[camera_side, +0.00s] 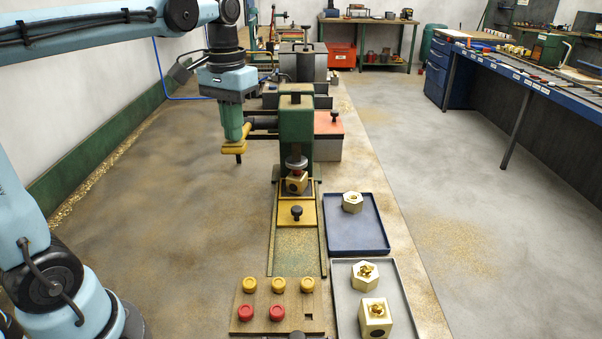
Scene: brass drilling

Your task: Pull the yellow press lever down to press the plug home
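The green press (297,128) stands at the centre, with a dark shaft (263,123) on its left side. A yellow piece (236,147), which looks like the press lever's handle, is left of the shaft, at roughly the shaft's height or a little lower. My gripper (238,152) points down at this yellow piece. The fingers are too small and overlapped to tell whether they hold it. Under the press's grey round ram (296,162), a brass block (296,184) sits in the yellow slide (303,211). The ram is close above the block; contact and the plug's depth are unclear.
A blue tray (345,240) holds a hexagonal brass part. A grey tray (347,311) holds two brass parts. A wooden rack (262,310) in front carries several yellow and red caps. A black-knobbed red-topped box (328,123) stands right of the press. Floor to the left is clear.

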